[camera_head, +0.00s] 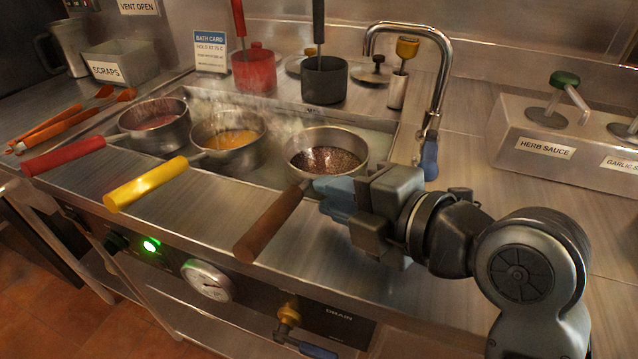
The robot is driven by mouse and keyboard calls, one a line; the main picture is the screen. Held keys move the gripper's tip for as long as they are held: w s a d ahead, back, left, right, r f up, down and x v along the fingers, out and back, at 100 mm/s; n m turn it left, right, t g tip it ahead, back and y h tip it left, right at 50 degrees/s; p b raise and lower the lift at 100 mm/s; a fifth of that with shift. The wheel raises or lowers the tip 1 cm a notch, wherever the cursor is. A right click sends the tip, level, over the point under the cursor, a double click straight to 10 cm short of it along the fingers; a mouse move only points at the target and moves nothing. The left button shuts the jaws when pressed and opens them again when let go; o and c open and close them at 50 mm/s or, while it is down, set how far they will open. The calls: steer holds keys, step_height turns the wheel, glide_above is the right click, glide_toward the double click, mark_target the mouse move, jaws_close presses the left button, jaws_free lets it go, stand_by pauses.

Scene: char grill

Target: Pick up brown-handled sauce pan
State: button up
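The brown-handled sauce pan (296,160) sits in the steel bath at the right of three pans, holding dark, grainy contents. Its brown handle (268,226) slants toward the front left, over the counter's front edge. My gripper (326,194) comes in from the right, with its blue-grey fingers beside the upper end of the handle. The fingers overlap one another in this view, so I cannot tell whether they touch the handle or how far apart they are.
A yellow-handled pan (229,143) and a red-handled pan (155,132) stand to the left in the bath. A faucet (440,75) rises behind my gripper. A sauce dispenser box (590,165) stands at the right. A dark grey pot (324,80) is behind.

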mark_target(307, 184)
steer(key=x, duration=0.5)
steer(key=shift+w+d, duration=0.15)
steer(key=shift+d, duration=0.05)
steer(key=shift+c, duration=0.3)
jaws_close()
steer(key=shift+r, duration=0.2)
stand_by(0.6)
